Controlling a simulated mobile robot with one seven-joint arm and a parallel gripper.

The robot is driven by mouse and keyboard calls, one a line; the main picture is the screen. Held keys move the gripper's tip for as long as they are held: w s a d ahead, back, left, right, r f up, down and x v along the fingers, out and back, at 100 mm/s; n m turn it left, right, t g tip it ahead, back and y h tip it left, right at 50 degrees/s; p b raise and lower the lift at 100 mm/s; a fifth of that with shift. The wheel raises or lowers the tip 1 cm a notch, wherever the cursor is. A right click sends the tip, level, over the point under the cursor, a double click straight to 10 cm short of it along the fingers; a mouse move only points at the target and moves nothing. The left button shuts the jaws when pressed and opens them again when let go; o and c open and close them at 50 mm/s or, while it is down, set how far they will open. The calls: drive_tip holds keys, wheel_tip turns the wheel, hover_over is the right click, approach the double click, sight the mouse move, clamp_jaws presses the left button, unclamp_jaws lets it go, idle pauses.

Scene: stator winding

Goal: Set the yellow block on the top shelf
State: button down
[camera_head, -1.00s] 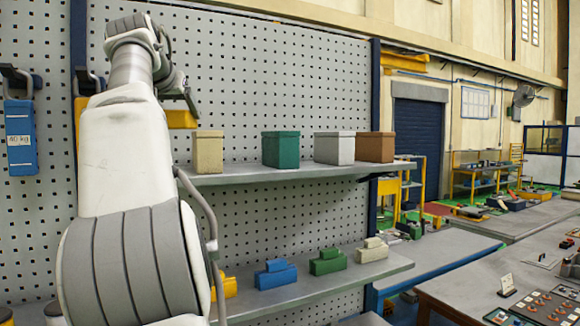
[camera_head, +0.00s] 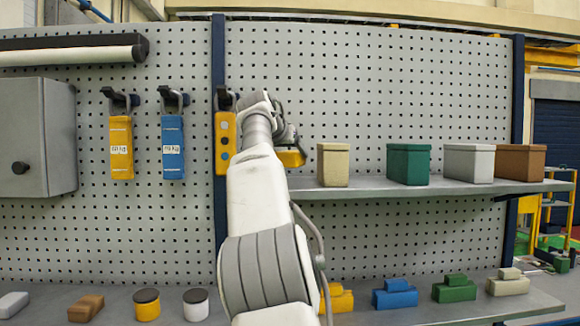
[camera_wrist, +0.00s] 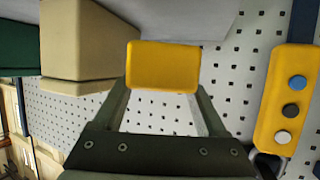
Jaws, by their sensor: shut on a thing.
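The yellow block (camera_head: 293,158) is held by my gripper (camera_head: 284,148), beside the beige box and above the left end of the top shelf (camera_head: 430,189) in the head view. A gap to the shelf shows in the picture; I cannot tell whether the block is over it or in front. In the wrist view the yellow block (camera_wrist: 162,66) sits between the two fingers of my gripper (camera_wrist: 162,92). Part of the block is hidden behind my wrist in the head view.
On the top shelf stand a beige box (camera_head: 333,165), a green box (camera_head: 408,164), a white box (camera_head: 469,163) and a brown box (camera_head: 520,162). The beige box is close to the block. A yellow button pendant (camera_head: 225,143) hangs left. Small colored blocks line the lower shelf (camera_head: 420,312).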

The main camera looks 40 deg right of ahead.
drive_tip(key=shift+w+d+f, duration=0.15)
drive_tip(key=shift+w+f, duration=0.25)
drive_tip(key=shift+w, duration=0.25)
drive_tip(key=shift+f+b, duration=1.05)
drive_tip(key=shift+f, duration=0.9)
drive_tip(key=shift+f, duration=0.15)
unclamp_jaws()
drive_tip(key=shift+r, duration=0.25)
drive_tip(key=b+v, duration=0.3)
drive_tip(key=v, duration=0.9)
drive_tip(key=shift+f, duration=0.2)
